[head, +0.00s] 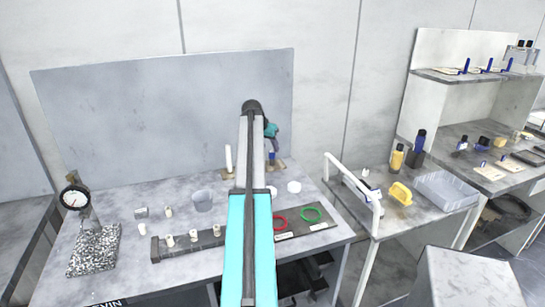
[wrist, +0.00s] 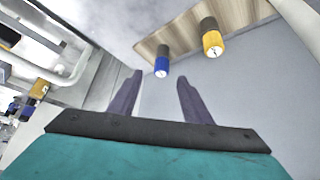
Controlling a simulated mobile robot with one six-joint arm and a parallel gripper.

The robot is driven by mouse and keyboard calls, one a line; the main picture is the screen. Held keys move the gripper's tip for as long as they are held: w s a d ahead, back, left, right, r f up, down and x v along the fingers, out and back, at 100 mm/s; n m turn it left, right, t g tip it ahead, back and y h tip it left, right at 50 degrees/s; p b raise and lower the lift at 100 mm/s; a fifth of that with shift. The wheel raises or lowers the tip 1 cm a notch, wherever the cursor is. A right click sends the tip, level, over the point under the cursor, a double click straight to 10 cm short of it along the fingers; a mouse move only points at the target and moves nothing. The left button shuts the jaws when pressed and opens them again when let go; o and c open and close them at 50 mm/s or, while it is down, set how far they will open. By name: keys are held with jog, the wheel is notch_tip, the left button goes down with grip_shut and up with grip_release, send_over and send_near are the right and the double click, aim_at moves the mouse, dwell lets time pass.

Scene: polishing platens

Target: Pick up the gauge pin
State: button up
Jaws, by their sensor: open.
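Two short pins with dark grey bodies, one with a blue end (wrist: 161,67) and one with a yellow end (wrist: 212,42), stand on a wooden block (wrist: 168,32) in the wrist view. I cannot tell for certain which is the gauge pin. My gripper (wrist: 160,76) is open, its two dark fingers apart with nothing held between them. The blue end shows just beyond the gap between the fingertips; the yellow end is off to the right. In the head view, a small blue part (head: 271,156) shows below my teal gripper at the table's back, and my arm hides much around it.
A pale upright cylinder (head: 228,158) stands left of my arm. A grey cup (head: 203,201), a dial gauge (head: 75,198) on a speckled base and a dark rail (head: 157,252) with white pieces are on the table.

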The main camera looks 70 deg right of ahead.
aim_at(272, 151)
jog(key=p+x, duration=0.1)
jog(key=x, duration=0.2)
jog(key=shift+d+p, duration=0.3)
jog(key=shift+p, duration=0.05)
jog(key=shift+d+f, duration=0.3)
jog(key=shift+f, duration=0.4)
grip_shut()
jog(key=shift+r, duration=0.1)
jog(key=shift+r+b, duration=0.8)
jog(key=shift+r, duration=0.9)
jog(key=s+a+r+b, duration=0.1)
jog(key=s+a+b, duration=0.3)
jog(key=s+a, duration=0.5)
jog(key=shift+s+r, duration=0.2)
jog(key=shift+s, duration=1.85)
